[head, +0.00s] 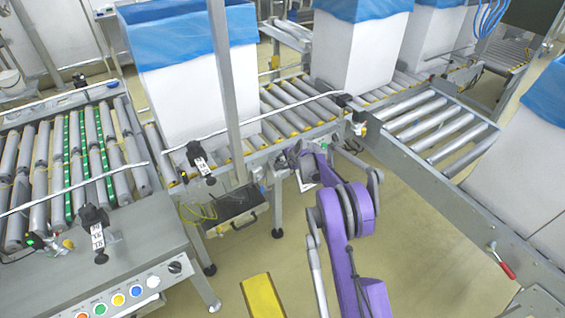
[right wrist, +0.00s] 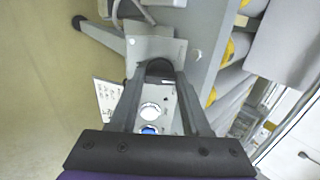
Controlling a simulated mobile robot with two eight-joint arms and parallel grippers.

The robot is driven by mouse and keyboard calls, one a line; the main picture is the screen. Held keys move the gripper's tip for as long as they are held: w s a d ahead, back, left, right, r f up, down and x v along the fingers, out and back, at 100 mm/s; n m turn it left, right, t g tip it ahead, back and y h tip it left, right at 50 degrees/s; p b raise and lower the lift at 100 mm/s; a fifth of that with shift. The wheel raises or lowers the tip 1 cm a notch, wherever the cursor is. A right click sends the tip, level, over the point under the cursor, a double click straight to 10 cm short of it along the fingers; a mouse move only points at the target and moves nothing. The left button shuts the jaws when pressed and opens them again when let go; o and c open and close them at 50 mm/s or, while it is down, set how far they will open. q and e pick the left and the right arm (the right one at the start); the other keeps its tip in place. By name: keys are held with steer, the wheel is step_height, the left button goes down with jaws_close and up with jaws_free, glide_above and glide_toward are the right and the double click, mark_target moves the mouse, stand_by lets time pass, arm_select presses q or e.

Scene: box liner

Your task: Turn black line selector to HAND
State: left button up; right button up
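In the right wrist view a dark knob (right wrist: 160,68), which looks like the black selector, sits on a grey control panel (right wrist: 150,47). A white button (right wrist: 150,110) and a blue button (right wrist: 149,129) show below it. My right gripper (right wrist: 161,78) has its fingertips on either side of the knob. I cannot tell whether they touch it. In the head view my right gripper (head: 305,165) is at the conveyor's side frame, and my arm mostly hides that panel. Another black selector (head: 175,267) is on the left panel, apart from my arm. My left gripper is not in view.
A roller conveyor (head: 290,105) carries tall white boxes (head: 190,95) with blue liners. A side conveyor (head: 440,125) runs at right, with a red-handled lever (head: 503,264). A yellow object (head: 262,297) stands near the front. The floor (head: 400,260) right of my arm is clear.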

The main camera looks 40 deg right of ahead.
jaws_close()
